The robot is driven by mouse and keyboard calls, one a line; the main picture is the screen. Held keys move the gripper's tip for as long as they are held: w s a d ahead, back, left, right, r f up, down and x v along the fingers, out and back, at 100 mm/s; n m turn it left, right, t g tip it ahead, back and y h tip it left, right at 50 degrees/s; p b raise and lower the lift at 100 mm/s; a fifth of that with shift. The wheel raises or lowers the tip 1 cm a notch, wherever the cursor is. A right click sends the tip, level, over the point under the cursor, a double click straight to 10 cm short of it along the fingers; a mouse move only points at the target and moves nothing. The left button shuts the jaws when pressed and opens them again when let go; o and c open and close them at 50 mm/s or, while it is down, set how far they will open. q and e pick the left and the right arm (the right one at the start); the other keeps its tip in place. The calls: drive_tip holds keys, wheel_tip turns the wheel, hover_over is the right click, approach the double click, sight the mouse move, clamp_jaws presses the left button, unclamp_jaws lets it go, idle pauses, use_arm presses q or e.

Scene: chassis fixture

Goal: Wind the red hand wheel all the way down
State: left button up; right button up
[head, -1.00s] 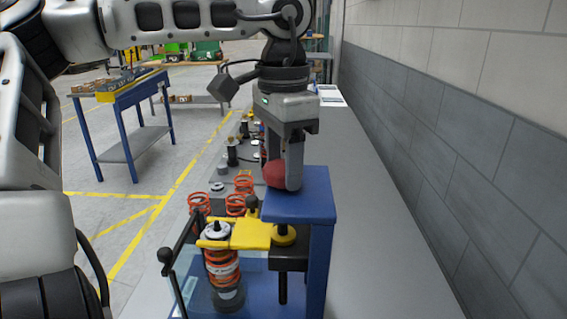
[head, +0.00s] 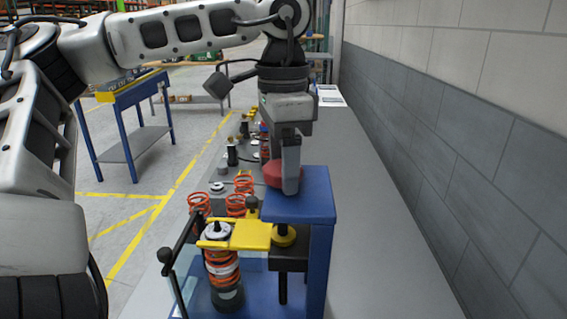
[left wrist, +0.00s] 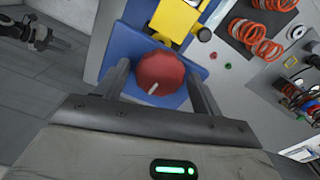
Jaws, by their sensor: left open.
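The red hand wheel (head: 273,173) sits on top of the blue press frame (head: 318,205), partly hidden behind my left gripper (head: 284,180) in the head view. In the left wrist view the wheel (left wrist: 161,73) shows whole, with a pale mark on its rim. My left gripper (left wrist: 162,85) is open, with one finger on each side of the wheel. I cannot tell whether the fingers touch it. Below, the yellow clamp arm (head: 250,235) lies over the top of an orange spring strut (head: 222,268).
Loose orange springs (head: 236,204) stand on the grey bench (head: 380,260) left of the frame. A clear guard with a black bar (head: 182,240) is at the fixture's left. The grey wall (head: 460,140) runs along the right. The bench right of the frame is clear.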

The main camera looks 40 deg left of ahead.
use_arm(q)
drive_tip(key=n, duration=0.4)
drive_tip(key=shift+n, duration=0.3)
drive_tip(key=n+b, duration=0.1)
drive_tip(key=n, duration=0.4)
drive_tip(key=shift+n, duration=0.3)
drive_tip(key=n, duration=0.5)
drive_tip(key=shift+n+b, duration=0.3)
drive_tip(key=shift+b, duration=0.05)
drive_tip(key=n, duration=0.4)
drive_tip(key=shift+n, duration=0.4)
drive_tip(key=c, duration=0.9)
drive_tip(key=shift+r+m+p, duration=0.2)
drive_tip(key=shift+m+p, duration=0.2)
drive_tip(key=shift+m, duration=0.3)
drive_tip(key=m+p, duration=0.1)
drive_tip(key=m, duration=0.1)
drive_tip(key=shift+m, duration=0.4)
drive_tip(key=shift+f+m, duration=0.25)
drive_tip(key=shift+m, duration=0.25)
drive_tip(key=m, duration=0.4)
drive_tip(key=shift+m, duration=0.4)
drive_tip(key=m, duration=0.6)
